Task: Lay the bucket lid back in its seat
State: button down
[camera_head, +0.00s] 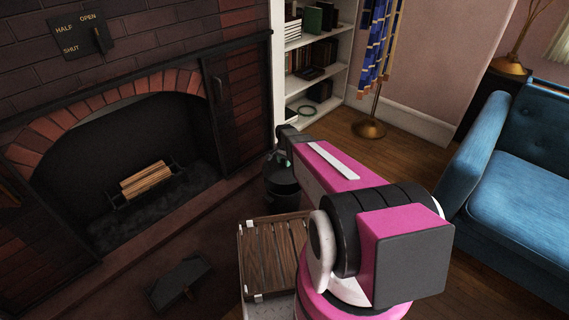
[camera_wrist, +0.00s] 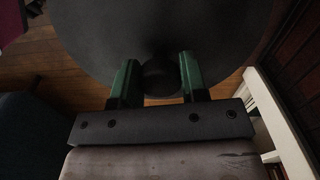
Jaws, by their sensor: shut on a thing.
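The lid (camera_wrist: 225,50) is a large dark grey disc filling the upper part of the wrist view. Its round knob (camera_wrist: 161,78) sits between the two green-padded fingers. My gripper (camera_wrist: 157,84) is shut on this knob. In the head view my gripper (camera_head: 284,163) is at the far end of my pink arm, just above the dark bucket (camera_head: 283,194). The bucket stands upright on the floor by the hearth's right end. My gripper and arm partly hide its top, and I cannot tell whether the lid touches the rim.
A wood-slatted box (camera_head: 272,262) stands in front of the bucket. A dark object (camera_head: 180,284) lies on the floor at the lower left. The brick fireplace (camera_head: 120,135) is left, a white bookshelf (camera_head: 318,85) behind, a brass stand base (camera_head: 368,128) and blue sofa (camera_head: 510,185) right.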

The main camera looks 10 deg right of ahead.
aim_at(284, 166)
jog(key=shift+f, duration=0.6)
jog(key=shift+s, duration=0.1)
jog(key=shift+f, duration=0.1)
jog(key=shift+f, duration=2.45)
jog(key=shift+f, duration=1.05)
jog(key=c, duration=0.6)
grip_release()
jog(key=shift+o, duration=0.2)
notch_tip(284, 166, up, 11)
